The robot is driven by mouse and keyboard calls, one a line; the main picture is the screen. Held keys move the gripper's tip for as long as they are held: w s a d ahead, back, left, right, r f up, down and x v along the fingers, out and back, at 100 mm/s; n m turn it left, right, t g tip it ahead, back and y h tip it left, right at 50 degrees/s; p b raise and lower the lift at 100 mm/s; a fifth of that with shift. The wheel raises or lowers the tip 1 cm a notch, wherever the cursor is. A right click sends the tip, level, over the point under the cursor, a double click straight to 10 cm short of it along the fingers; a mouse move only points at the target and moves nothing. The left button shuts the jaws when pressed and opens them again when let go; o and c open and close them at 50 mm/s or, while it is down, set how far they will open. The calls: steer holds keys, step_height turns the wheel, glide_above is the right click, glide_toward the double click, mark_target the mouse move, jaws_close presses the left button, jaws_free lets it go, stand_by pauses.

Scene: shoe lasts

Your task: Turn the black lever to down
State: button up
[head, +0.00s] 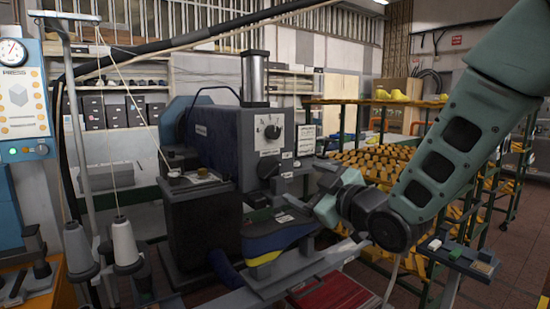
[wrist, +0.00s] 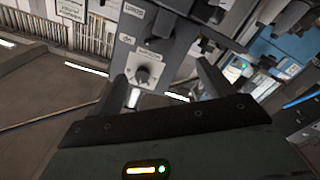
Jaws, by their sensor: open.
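A grey and dark blue machine (head: 225,140) carries a pale dial plate with a small black lever (head: 272,131) on its front. The lever's exact angle is too small to read. In the wrist view, which looks turned over, a round control (wrist: 142,76) with a dark pointer appears between my fingers, beyond them; it looks like the same dial. My gripper (head: 318,182) is in front of the machine, to the right of and below the dial. In the wrist view my gripper (wrist: 165,75) has its two dark fingers apart, with nothing between them. I see no contact with the lever.
A dark round knob (head: 267,167) and small labels sit below the dial. A blue and yellow part (head: 275,245) lies low on the machine. Thread cones (head: 125,243) stand at left. Racks of orange-yellow pieces (head: 375,165) are behind my arm.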

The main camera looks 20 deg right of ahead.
mark_target(273, 170)
steer(key=p+x, duration=0.7)
steer(key=x, duration=0.5)
steer(key=shift+w+a+f+p, duration=0.1)
steer(key=shift+w+p, duration=0.2)
steer(key=shift+p, duration=0.1)
steer(key=shift+c, duration=0.3)
steer(key=c, duration=0.9)
